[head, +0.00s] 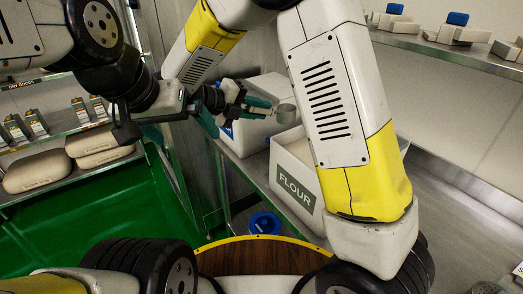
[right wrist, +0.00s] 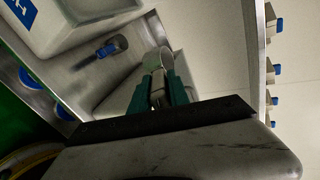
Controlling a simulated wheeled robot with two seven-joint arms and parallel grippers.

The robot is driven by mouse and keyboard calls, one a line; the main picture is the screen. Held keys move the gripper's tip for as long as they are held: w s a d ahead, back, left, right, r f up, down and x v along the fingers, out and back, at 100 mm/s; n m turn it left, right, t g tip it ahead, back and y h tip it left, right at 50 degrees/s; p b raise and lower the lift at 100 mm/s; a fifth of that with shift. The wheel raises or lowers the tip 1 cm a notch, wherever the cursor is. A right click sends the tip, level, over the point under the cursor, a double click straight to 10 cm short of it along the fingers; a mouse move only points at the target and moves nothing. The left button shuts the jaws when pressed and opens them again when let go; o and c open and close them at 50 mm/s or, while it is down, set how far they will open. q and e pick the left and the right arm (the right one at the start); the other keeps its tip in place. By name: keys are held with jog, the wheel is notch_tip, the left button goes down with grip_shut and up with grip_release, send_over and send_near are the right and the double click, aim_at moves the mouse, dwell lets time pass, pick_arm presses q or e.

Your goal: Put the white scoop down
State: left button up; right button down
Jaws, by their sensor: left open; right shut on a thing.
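The white scoop (head: 286,114) is in my right gripper (head: 262,104), which is shut on it with teal fingers. The scoop is beside the top of the white flour bin (head: 293,187). In the right wrist view the scoop (right wrist: 157,62) juts out from between the teal fingertips (right wrist: 158,92). Whether it touches the bin is unclear. My left gripper (head: 127,128) is open and dark at the left, near the dry-goods shelf, and partly hidden by its own arm.
A second white bin (head: 247,130) with a blue label stands behind the flour bin. A small blue-ended tool (right wrist: 112,47) lies on the metal surface between bins. A blue round container (head: 264,223) is low in front.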

notch_tip(320, 180, down, 19)
jog(key=shift+r, duration=0.1)
dwell(0.3)
jog(key=c, duration=1.3)
grip_release()
jog(key=shift+o, duration=0.2)
